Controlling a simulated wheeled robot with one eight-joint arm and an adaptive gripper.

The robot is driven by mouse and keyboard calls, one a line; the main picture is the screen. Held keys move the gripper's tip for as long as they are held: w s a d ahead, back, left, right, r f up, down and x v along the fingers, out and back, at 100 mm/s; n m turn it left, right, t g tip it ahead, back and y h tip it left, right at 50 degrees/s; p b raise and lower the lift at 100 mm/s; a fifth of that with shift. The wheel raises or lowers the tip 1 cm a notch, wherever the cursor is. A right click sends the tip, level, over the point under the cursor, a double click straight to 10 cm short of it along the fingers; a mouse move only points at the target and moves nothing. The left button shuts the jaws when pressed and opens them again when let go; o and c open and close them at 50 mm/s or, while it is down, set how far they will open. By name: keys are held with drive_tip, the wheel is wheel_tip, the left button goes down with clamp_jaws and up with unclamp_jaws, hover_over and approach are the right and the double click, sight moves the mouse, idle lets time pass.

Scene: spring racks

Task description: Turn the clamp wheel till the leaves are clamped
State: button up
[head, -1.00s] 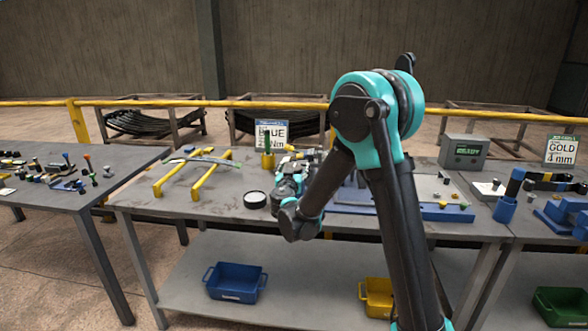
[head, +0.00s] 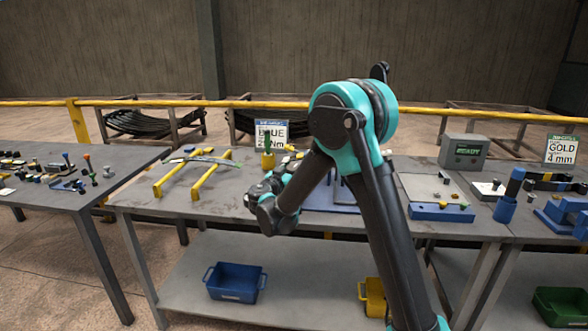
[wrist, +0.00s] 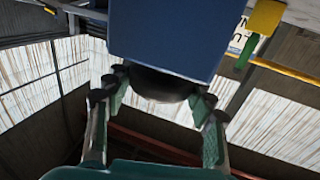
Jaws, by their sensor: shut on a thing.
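A dark rounded piece, which looks like the clamp wheel (wrist: 162,82), sits between the two fingers of my gripper (wrist: 160,92) in the wrist view. The fingers are shut on it from both sides. A large blue block (wrist: 165,32) lies right against it in that view, which is upside down. In the head view, the blue clamp fixture (head: 330,197) is partly hidden behind my arm. The wheel and my fingertips are hidden there too. No leaves show clearly in the fixture, so I cannot tell how tightly they are clamped.
A thin curved strip (head: 203,160) rests across two yellow rails (head: 210,176) at the bench's left. A yellow holder (head: 268,160) with a green tool stands behind my gripper. A grey READY box (head: 463,151) is at right. Blue (head: 235,281) and yellow bins sit below.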

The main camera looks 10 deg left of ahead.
drive_tip(key=m+g+h, duration=0.2)
drive_tip(key=h, duration=0.1)
drive_tip(key=m+g+h, duration=0.2)
drive_tip(key=m+h, duration=0.1)
drive_tip(key=h, duration=0.1)
drive_tip(key=shift+m+g, duration=0.3)
drive_tip(key=o, duration=1.2)
drive_tip(key=shift+c, duration=0.2)
drive_tip(key=v, duration=1.2)
drive_tip(key=shift+a+f, duration=0.1)
drive_tip(key=shift+f, duration=0.05)
